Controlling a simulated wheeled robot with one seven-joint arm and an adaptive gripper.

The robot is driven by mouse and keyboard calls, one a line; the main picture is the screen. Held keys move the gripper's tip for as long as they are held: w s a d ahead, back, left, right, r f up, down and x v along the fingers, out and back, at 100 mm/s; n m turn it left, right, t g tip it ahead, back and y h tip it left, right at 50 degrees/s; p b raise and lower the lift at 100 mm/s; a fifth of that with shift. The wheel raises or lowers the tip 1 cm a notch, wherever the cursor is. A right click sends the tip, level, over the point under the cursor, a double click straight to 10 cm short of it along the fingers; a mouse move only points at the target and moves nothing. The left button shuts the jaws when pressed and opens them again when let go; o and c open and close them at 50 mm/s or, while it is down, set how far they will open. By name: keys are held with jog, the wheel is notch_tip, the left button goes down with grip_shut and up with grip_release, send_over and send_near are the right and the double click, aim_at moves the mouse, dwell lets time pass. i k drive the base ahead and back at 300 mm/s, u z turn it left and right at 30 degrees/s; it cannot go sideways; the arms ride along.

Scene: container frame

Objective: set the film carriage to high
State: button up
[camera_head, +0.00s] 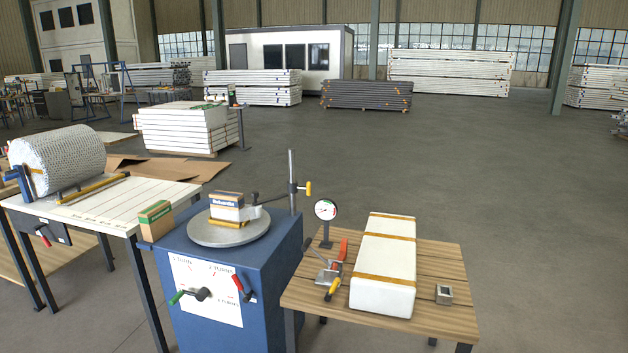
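A thin grey post (291,165) stands upright at the back right of a blue wrapping machine (262,270). I see no readable height mark on the post. My gripper is not in view.
A wooden table (450,265) at right bears a white strapped block (386,262), a round gauge (325,209) and a toggle clamp. Open floor lies behind.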

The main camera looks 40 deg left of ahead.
aim_at(292, 188)
jog(key=u, duration=0.7)
jog(key=i, duration=1.15)
jog(key=u, duration=1)
